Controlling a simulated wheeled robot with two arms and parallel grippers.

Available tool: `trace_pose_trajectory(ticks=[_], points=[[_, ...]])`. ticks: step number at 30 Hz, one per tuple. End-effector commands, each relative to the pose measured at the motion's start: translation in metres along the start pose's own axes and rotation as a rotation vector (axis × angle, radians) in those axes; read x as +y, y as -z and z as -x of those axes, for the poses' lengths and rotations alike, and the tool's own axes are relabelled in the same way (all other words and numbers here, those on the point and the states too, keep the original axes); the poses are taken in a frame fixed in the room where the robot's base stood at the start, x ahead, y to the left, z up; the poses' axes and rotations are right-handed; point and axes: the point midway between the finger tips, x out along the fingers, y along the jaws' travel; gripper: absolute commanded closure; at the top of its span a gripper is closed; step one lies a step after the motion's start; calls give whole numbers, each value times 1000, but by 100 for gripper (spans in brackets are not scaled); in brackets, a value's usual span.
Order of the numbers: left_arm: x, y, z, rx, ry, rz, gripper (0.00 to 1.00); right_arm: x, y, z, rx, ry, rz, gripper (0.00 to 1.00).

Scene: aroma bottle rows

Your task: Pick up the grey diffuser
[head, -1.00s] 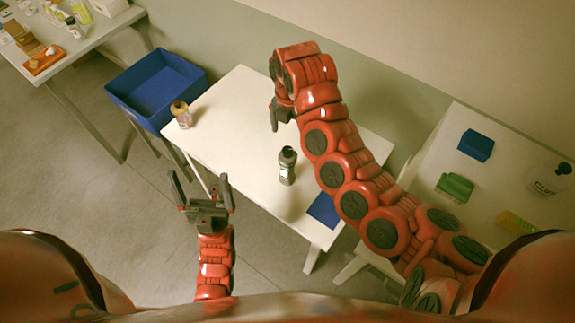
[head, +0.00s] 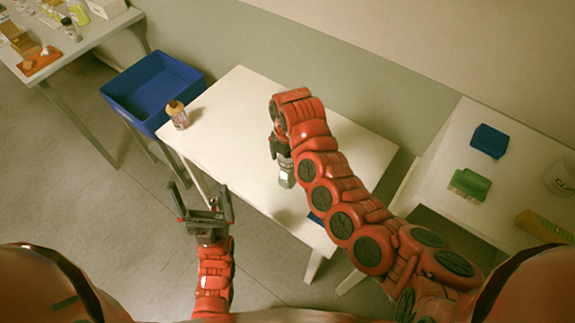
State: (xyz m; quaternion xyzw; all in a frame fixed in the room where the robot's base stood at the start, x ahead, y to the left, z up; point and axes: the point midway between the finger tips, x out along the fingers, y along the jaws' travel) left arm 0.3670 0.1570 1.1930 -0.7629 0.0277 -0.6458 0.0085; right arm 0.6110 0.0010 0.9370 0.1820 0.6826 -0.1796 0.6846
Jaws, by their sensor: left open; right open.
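The grey diffuser (head: 286,177), a small bottle with a pale label, stands on the white table, right of its middle. My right gripper (head: 279,149) is at its top, and the gripper and arm hide the bottle's upper part. The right gripper is open; I cannot tell whether its fingers touch the bottle. My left gripper (head: 204,202) is open and empty, in front of the table's near edge.
A blue mat (head: 316,217) is partly hidden by my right arm. The right table holds a blue box (head: 489,141) and a green brush-like item (head: 470,184).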

Motion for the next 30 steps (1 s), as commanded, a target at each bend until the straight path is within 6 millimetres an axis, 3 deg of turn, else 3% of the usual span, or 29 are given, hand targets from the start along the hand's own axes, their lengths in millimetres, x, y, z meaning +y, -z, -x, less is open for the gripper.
trace_pose_trajectory(ticks=[5, 11, 27, 30], points=[[0, 1, -7, 0, 0, 0, 0, 0, 0, -16, 0, 0, 0, 0], [0, 1, -6, 0, 0, 0, 0, 0, 0, -18, 0, 0, -1, 0], [0, 1, -6, 0, 0, 0, 0, 0, 0, -18, 1, 0, 0, 95], [0, 1, -6, 0, 0, 0, 0, 0, 0, -18, 1, 0, 0, 99]])
